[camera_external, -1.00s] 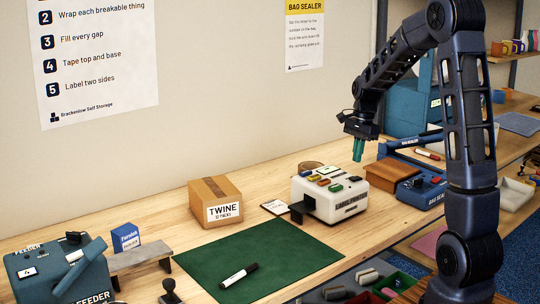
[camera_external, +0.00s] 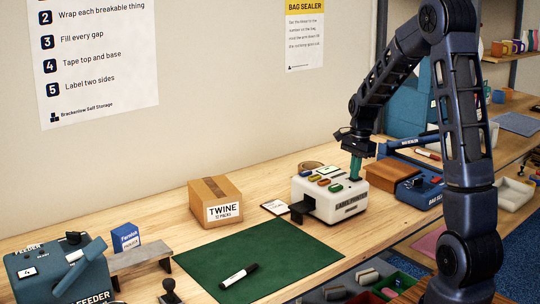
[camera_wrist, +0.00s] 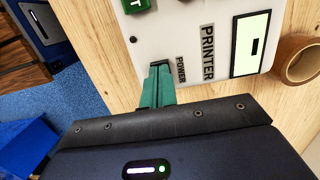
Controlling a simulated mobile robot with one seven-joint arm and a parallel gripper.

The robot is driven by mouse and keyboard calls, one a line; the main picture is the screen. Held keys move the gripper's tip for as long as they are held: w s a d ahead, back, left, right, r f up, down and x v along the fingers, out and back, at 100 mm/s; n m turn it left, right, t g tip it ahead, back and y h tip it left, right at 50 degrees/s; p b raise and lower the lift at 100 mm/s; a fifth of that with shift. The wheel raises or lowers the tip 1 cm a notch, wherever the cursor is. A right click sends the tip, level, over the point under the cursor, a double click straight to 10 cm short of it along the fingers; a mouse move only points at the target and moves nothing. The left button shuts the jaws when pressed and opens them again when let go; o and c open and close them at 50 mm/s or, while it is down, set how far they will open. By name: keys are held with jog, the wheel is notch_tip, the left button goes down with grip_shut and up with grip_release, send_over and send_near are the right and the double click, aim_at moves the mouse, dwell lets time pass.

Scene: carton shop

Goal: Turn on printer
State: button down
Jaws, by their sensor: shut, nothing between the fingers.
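My gripper (camera_external: 355,178), with green fingers, is shut and empty at the back right edge of the printer's top. In the wrist view the fingertips (camera_wrist: 158,72) are at a dark part beside the POWER label. They mostly hide that part, and I cannot tell whether they press it.
A blue bag sealer (camera_external: 420,190) and a brown wooden block (camera_external: 390,173) stand just right of the printer. A tape roll (camera_wrist: 299,60) lies close behind it. A twine carton (camera_external: 215,203) and a green mat (camera_external: 250,258) with a marker are to the left.

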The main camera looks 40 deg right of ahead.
jog(key=shift+a+f, duration=0.15)
jog(key=shift+a, duration=0.05)
jog(key=shift+s+d, duration=0.1)
jog(key=shift+d, duration=0.85)
jog(key=shift+r+h, duration=0.3)
jog(key=shift+r, duration=0.35)
notch_tip(320, 180, up, 13)
jog(key=d, duration=0.1)
jog(key=shift+d, duration=0.2)
